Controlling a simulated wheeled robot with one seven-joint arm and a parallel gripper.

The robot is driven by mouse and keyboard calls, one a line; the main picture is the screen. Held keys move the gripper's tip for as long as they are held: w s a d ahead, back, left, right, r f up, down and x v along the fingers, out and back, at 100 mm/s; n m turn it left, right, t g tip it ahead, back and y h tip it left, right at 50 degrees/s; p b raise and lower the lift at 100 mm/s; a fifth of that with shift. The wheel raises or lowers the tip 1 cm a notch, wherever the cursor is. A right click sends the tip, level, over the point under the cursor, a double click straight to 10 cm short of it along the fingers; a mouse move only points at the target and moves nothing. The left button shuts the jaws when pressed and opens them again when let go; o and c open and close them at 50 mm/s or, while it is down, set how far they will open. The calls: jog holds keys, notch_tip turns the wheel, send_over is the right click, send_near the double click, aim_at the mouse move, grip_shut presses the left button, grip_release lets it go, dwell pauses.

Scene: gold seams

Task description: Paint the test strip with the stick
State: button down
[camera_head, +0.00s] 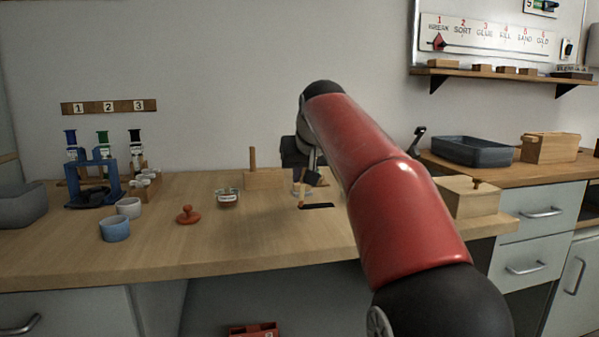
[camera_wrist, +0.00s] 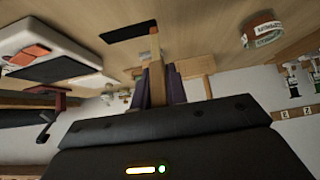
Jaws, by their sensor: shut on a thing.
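My gripper (camera_wrist: 157,76) is shut on a wooden stick (camera_wrist: 155,46). The stick reaches out past the fingers toward the bench top. A dark flat strip (camera_wrist: 128,30), which looks like the test strip, lies on the bench just beside the stick's end in the wrist view. The dark strip also shows in the head view (camera_head: 318,206), below my gripper. I cannot tell whether the stick touches it. A small glass jar with a label (camera_head: 228,197) stands to the left; it shows in the wrist view too (camera_wrist: 262,30). My arm hides part of the bench.
A wooden block with an upright peg (camera_head: 262,178) stands behind the strip. A red-brown knobbed tool (camera_head: 188,215), a blue cup (camera_head: 115,229) and a white cup (camera_head: 129,207) are at left. A wooden box (camera_head: 472,198) is at right. The front bench between is clear.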

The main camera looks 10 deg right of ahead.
jog(key=shift+d, duration=0.95)
jog(key=shift+d+p, duration=1.85)
jog(key=shift+d, duration=1.45)
jog(key=shift+a+p, duration=0.65)
jog(key=shift+a, duration=2.7)
jog(key=shift+a+f, duration=0.1)
jog(key=shift+a, duration=1.3)
notch_tip(320, 180, up, 6)
jog(key=p, duration=0.4)
